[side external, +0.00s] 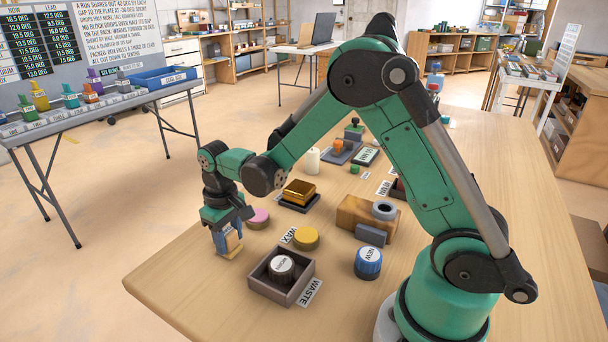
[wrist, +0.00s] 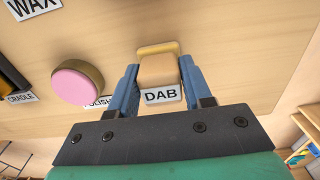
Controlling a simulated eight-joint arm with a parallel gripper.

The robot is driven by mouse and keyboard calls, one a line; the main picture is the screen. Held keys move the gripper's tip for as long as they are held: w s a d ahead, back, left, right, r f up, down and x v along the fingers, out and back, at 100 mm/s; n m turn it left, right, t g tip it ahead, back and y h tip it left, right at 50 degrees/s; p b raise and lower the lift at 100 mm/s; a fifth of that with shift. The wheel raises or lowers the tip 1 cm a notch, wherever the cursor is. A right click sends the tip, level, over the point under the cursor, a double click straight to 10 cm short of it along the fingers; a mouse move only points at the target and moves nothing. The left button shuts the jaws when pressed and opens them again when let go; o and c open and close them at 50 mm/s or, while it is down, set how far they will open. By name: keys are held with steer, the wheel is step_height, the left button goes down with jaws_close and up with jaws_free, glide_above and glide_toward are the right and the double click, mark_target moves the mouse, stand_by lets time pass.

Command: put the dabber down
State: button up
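The dabber (wrist: 158,70) is a tan block with a yellow pad at its far end in the wrist view. My gripper (wrist: 160,75) has its two blue fingers against either side of it, shut on it. A white DAB label (wrist: 161,96) shows at the near end of the dabber. In the side external view my gripper (side external: 226,238) points down near the table's left edge. The dabber's yellow foot (side external: 232,253) is at or just above the wood; I cannot tell whether it touches.
A pink-topped round pad (side external: 258,218) stands close by, behind a POLISH label (wrist: 98,102). Bare table lies in front.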

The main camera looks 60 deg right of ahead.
mark_target(228, 232)
steer(key=o, duration=0.3)
steer(key=shift+r, duration=0.1)
step_height(228, 232, up, 11)
steer(key=s+a+r+t, duration=0.1)
steer(key=s+t, duration=0.6)
steer(key=s, duration=0.3)
steer(key=shift+s, duration=0.2)
steer(key=shift+r, duration=0.1)
